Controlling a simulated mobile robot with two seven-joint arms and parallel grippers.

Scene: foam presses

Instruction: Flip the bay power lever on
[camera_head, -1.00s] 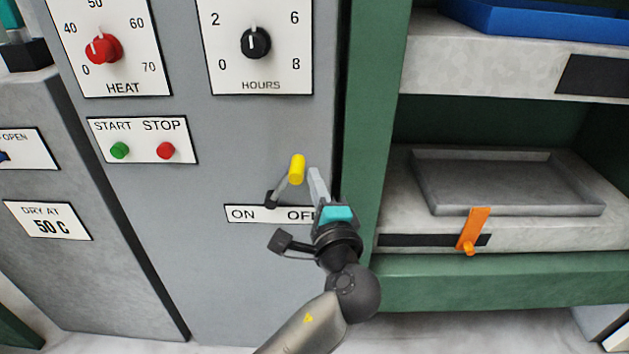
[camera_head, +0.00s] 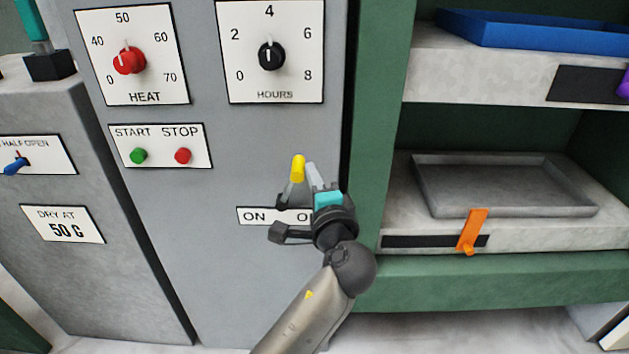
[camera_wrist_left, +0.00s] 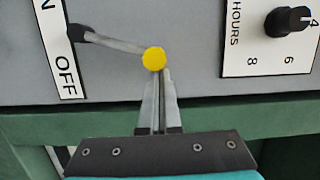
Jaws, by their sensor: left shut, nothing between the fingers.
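The bay power lever has a yellow knob (camera_head: 298,168) on a grey stem, above the ON/OFF label (camera_head: 254,215) on the grey panel. It tilts a little right, towards OFF. My left gripper (camera_head: 311,167) is shut and empty, its fingertips right beside the knob on its OFF side. In the left wrist view, the knob (camera_wrist_left: 154,58) sits at the tips of the closed fingers (camera_wrist_left: 159,76) and appears to touch them. The stem runs left to a dark pivot (camera_wrist_left: 78,33). My gripper hides part of OFF in the head view. My right gripper is not in view.
Above are the red HEAT knob (camera_head: 129,61), the HOURS knob (camera_head: 271,56) and green (camera_head: 138,156) and red (camera_head: 183,156) buttons. A green frame (camera_head: 375,150) stands right of the panel, with a grey tray (camera_head: 505,208) and an orange handle (camera_head: 472,230) beyond.

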